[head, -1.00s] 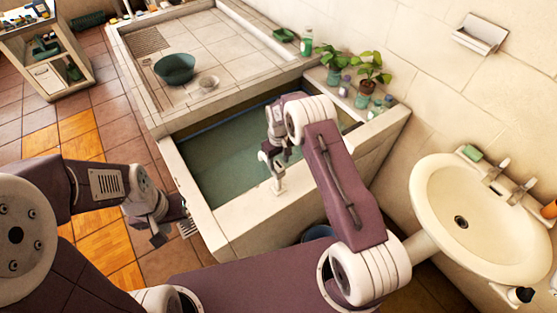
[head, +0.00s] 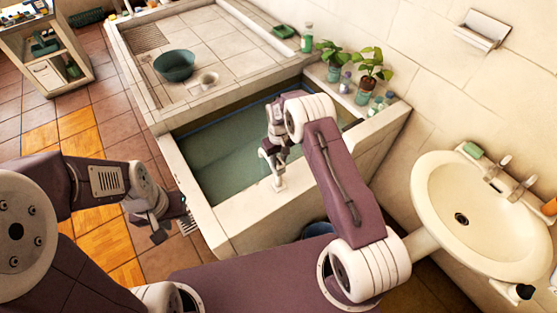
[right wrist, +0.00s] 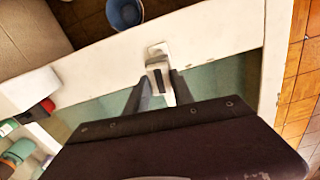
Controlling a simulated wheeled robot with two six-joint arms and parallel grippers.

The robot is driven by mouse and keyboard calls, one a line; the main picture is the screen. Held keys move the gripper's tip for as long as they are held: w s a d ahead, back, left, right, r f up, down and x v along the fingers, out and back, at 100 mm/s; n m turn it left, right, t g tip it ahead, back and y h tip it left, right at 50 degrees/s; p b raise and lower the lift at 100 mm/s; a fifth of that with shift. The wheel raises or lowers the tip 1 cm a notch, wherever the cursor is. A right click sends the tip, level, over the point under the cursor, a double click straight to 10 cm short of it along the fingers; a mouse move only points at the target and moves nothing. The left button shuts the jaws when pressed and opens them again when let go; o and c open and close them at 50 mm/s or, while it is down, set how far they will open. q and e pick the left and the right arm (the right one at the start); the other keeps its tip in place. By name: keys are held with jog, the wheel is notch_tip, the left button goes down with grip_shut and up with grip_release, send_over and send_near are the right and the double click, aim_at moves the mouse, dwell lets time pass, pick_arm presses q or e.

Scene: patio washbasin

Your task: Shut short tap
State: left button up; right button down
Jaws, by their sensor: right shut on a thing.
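The short tap (right wrist: 158,72) is a pale metal fitting on the near rim of the sunken water basin. In the right wrist view it sits between the two dark fingers of my right gripper (right wrist: 160,92), which is shut on it. In the head view the tap's pale body (head: 279,182) shows below my right gripper (head: 270,153); the gripper partly hides its upper part. I cannot tell the handle's exact angle. My left gripper (head: 172,222) hangs empty over the floor left of the basin, with its fingers apart.
The basin wall (head: 225,232) holds greenish water. Potted plants (head: 371,68) and bottles stand at the back right. A white washbasin (head: 440,195) is at right. A blue bucket (right wrist: 124,12) stands near the wall.

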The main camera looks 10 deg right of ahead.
jog(key=m+b, duration=0.2)
jog(key=m, duration=0.1)
jog(key=shift+f, duration=0.15)
jog(key=m+b, duration=0.1)
jog(key=m, duration=0.3)
jog(key=shift+m+b, duration=0.35)
jog(key=shift+m, duration=0.05)
jog(key=m+b, duration=0.1)
jog(key=m, duration=0.3)
jog(key=shift+m+b, duration=0.35)
jog(key=shift+m, duration=2.05)
jog(key=shift+r, duration=0.2)
jog(key=c, duration=1.1)
grip_release()
